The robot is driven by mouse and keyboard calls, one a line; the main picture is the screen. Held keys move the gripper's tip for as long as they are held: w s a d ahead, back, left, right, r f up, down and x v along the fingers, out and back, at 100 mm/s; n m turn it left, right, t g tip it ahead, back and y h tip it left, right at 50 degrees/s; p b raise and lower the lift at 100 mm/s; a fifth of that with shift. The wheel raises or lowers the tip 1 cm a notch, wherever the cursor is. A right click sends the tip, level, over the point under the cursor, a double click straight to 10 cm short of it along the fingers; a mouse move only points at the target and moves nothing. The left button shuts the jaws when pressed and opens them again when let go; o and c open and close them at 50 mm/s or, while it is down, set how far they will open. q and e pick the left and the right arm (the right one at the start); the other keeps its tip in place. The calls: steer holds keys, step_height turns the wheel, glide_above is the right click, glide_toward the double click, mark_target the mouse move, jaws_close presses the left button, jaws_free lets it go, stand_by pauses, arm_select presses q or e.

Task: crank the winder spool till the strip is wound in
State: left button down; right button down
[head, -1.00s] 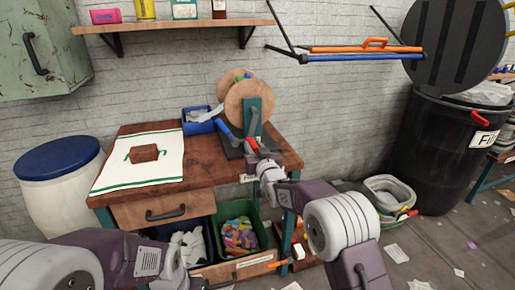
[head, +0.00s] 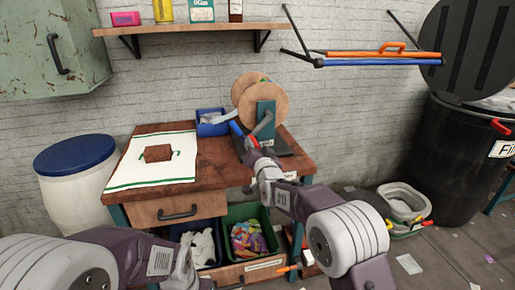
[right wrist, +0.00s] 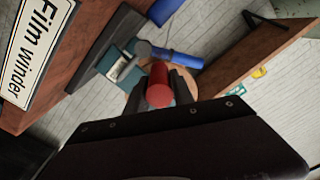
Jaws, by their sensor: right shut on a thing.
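The film winder stands on the right side of the wooden bench, with round wooden spool discs (head: 268,104) and a teal upright (head: 265,117). A grey crank arm slants down its front to a red grip (head: 252,141). My right gripper (head: 257,148) is shut on the red grip, which shows between the fingers in the right wrist view (right wrist: 158,85). A blue cylinder (head: 236,129) sits just left of the crank; it also shows beyond the grip in the wrist view (right wrist: 178,58). I cannot make out the strip.
A white cloth (head: 125,168) with a brown block (head: 158,153) lies on the bench's left. A blue bin (head: 212,122) is beside the winder. A drum (head: 72,190) stands left. A shelf (head: 195,29) and rail (head: 380,61) hang above.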

steer(key=shift+s+a+r+m, duration=0.5)
steer(key=shift+a+r+m, duration=1)
steer(key=shift+r+m, duration=3.3)
steer(key=w+d+r+m+p, duration=0.1)
steer(key=d+r+m, duration=0.3)
steer(key=m, duration=0.7)
steer(key=shift+w+d+r+m, duration=0.3)
steer(key=shift+d+r, duration=0.1)
steer(key=shift+r, duration=0.95)
steer(key=shift+d, duration=0.1)
steer(key=c, duration=1.1)
jaws_free()
